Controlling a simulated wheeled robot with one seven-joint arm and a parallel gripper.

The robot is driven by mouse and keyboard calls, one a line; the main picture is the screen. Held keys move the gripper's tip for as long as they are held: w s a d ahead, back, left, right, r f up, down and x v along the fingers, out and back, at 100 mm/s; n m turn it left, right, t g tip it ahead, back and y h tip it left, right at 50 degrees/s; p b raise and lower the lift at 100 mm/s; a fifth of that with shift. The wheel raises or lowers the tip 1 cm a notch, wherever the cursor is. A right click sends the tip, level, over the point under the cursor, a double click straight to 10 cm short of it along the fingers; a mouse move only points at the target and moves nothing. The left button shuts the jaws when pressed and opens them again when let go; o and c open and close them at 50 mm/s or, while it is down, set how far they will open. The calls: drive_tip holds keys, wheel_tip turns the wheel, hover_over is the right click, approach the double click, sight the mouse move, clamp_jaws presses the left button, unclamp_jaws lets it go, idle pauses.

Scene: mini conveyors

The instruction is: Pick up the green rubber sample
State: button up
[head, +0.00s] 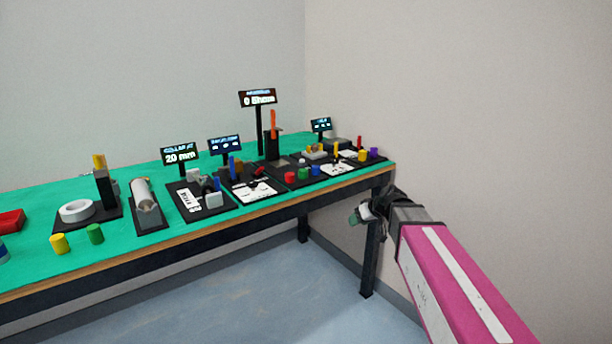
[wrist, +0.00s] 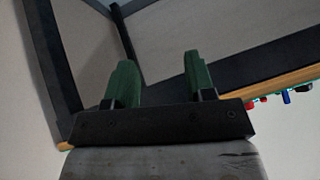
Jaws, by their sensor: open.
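A green cylinder (head: 95,233) stands at the front left of the green table top, next to a yellow cylinder (head: 59,243). I cannot tell by looks which green piece is rubber. My gripper (head: 358,214) is off the table's right end, below the top and away from both. Its two green fingers are apart and empty in the wrist view (wrist: 157,62). No green piece can be made out in the wrist view.
The table (head: 200,246) has a wooden front edge and dark legs. Several devices with small displays stand along it. The wall is close behind and right. The floor in front is clear.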

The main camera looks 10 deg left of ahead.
sight(305, 171)
drive_tip(key=w+a+r+n+t+y, duration=0.1)
drive_tip(key=w+a+r+n+y, duration=0.2)
drive_tip(key=a+r, duration=0.45)
drive_tip(key=w+a+r+n+t+y, duration=0.1)
drive_tip(key=w+a+r+n+y, duration=0.1)
drive_tip(key=a+r, duration=0.55)
drive_tip(key=w+a, duration=0.2)
drive_tip(key=a, duration=0.1)
drive_tip(key=shift+w+f, duration=0.15)
drive_tip(key=shift+f, duration=0.2)
drive_tip(key=x, duration=0.5)
drive_tip(key=shift+w+a+r, duration=0.1)
drive_tip(key=shift+w, duration=0.05)
drive_tip(key=c, duration=0.7)
